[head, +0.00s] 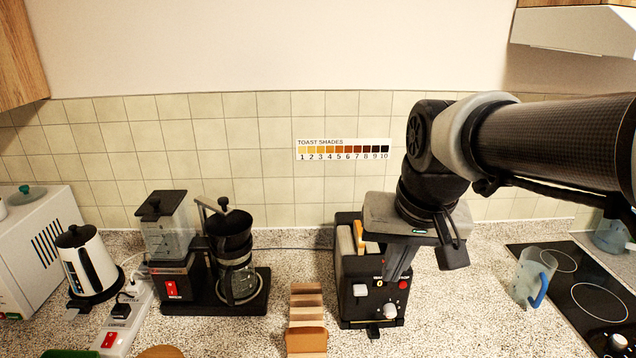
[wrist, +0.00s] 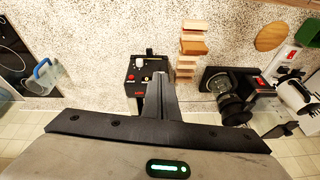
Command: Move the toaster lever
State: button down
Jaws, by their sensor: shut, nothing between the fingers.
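The black toaster (head: 350,312) stands on the speckled counter. Its pale lever knob (head: 360,290) is at the left of its front face, beside a round white dial (head: 390,310) and a red button (head: 404,284). A tan slice shows in its top slot. My gripper (head: 393,279) is shut and empty, pointing down over the right part of the toaster and hiding some of its top. In the wrist view, the shut fingers (wrist: 160,76) overlap the toaster (wrist: 133,88). The lever is not clear there, and contact cannot be told.
A coffee maker (head: 238,270), white kettle (head: 90,262) and power strip (head: 125,322) are farther left. A blue-handled jug (head: 533,275) stands right, by the black hob (head: 575,270). Counter between toaster and jug is clear.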

jog(key=w+f+m+g, duration=0.1)
jog(key=w+f, duration=0.3)
jog(key=w, duration=0.4)
jog(key=m+g, duration=0.1)
jog(key=g, duration=0.1)
send_near(360, 289)
jog(key=shift+s+a+r+h, duration=0.2)
jog(key=shift+a+r+h, duration=0.1)
jog(key=shift+r+h, duration=0.15)
jog(key=shift+w+d+f+b, duration=0.15)
jog(key=shift+f+b, duration=0.7)
jog(key=shift+f, duration=0.85)
jog(key=shift+w+a+f+b, duration=0.15)
jog(key=shift+f+b, duration=0.65)
jog(key=shift+f, duration=0.95)
jog(key=shift+d, duration=0.1)
